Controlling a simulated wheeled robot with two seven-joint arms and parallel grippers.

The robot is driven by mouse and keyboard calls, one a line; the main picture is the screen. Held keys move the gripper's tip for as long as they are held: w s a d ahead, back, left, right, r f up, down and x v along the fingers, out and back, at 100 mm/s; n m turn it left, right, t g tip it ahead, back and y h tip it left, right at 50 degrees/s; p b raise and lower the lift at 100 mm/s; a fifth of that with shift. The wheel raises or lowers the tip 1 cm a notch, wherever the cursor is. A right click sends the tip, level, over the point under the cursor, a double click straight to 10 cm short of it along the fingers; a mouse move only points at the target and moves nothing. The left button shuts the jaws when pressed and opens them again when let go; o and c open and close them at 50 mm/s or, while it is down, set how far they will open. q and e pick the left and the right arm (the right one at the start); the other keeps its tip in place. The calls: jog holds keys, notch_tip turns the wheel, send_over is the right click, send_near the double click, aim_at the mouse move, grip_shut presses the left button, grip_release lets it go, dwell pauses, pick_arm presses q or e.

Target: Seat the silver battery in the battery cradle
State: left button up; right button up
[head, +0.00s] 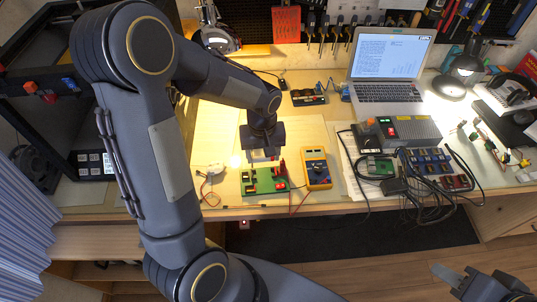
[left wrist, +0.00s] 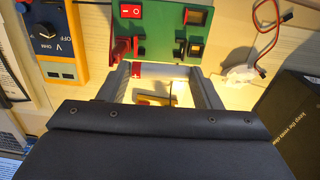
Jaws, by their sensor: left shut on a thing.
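My left gripper (head: 263,157) is above the rear edge of the green board (head: 267,187) on the workbench. In the left wrist view its two fingers (left wrist: 160,84) are shut on a grey, silver-looking bar, the silver battery (left wrist: 160,71), which lies crosswise between them. The green board (left wrist: 160,43) carries a red rocker switch, a red part and black holders. I cannot tell for certain which of these is the battery cradle; the fingers and battery are close to the board's edge. My right gripper (head: 458,277) is at the lower right, away from the bench; its opening is unclear.
A yellow multimeter (head: 317,169) stands just right of the board. Thin wires and a white part (head: 213,170) lie to its left. A laptop (head: 388,92), a grey power unit (head: 405,131) and tangled black cables (head: 408,203) occupy the right.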

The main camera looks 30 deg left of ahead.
aim_at(263, 161)
pick_arm(q)
jog(key=shift+f, duration=0.2)
jog(key=shift+f+b, duration=0.55)
jog(key=shift+b, duration=0.05)
jog(key=shift+f+b, duration=1.5)
jog(key=shift+f, duration=0.5)
jog(key=shift+f+b, duration=0.3)
jog(key=shift+b, duration=0.1)
jog(key=o, duration=1)
jog(key=shift+o, duration=0.2)
jog(key=shift+r, duration=0.15)
